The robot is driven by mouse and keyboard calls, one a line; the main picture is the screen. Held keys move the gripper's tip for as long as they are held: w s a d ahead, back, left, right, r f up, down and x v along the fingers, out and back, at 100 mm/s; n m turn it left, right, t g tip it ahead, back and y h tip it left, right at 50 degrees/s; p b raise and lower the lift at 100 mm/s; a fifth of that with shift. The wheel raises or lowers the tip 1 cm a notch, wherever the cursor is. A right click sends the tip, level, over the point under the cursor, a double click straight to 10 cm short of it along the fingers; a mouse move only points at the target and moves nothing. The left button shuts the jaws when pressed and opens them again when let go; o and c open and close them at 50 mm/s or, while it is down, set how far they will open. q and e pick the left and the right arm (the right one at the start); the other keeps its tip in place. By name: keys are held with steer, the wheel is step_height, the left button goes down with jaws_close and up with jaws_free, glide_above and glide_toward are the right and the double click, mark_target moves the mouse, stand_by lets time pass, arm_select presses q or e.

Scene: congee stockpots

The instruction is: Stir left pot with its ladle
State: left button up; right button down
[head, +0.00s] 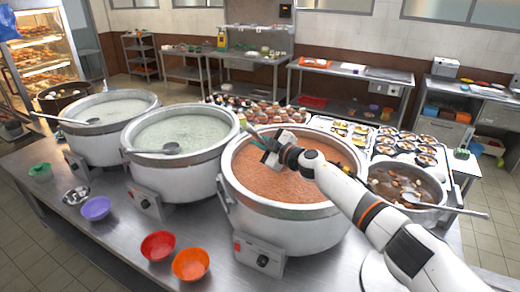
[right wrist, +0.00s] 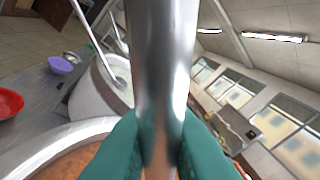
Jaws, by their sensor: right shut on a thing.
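Three large white stockpots stand in a row on the steel counter. The left pot (head: 97,143) holds pale congee, and its ladle (head: 62,119) rests across it with the handle over the left rim. The middle pot (head: 170,180) holds pale green congee and a ladle (head: 171,148). The right pot (head: 300,226) holds orange-brown congee. My right gripper (head: 267,145) is over the right pot, its teal fingers shut on a shiny metal handle (right wrist: 162,60). The lower end of that handle is hidden. My left gripper is not in view.
Purple (head: 96,208), red (head: 158,246) and orange (head: 190,264) bowls stand along the front of the counter. A pot of dark broth (head: 405,214) with a ladle is at the right, and trays of small dishes (head: 408,150) are behind it.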

step_height(320, 180, up, 9)
steer(key=shift+f, duration=0.15)
stand_by(0.5)
steer(key=shift+n+t+b, duration=0.4)
steer(key=shift+n+b, duration=0.6)
steer(key=shift+b, duration=0.7)
steer(key=shift+s, duration=0.1)
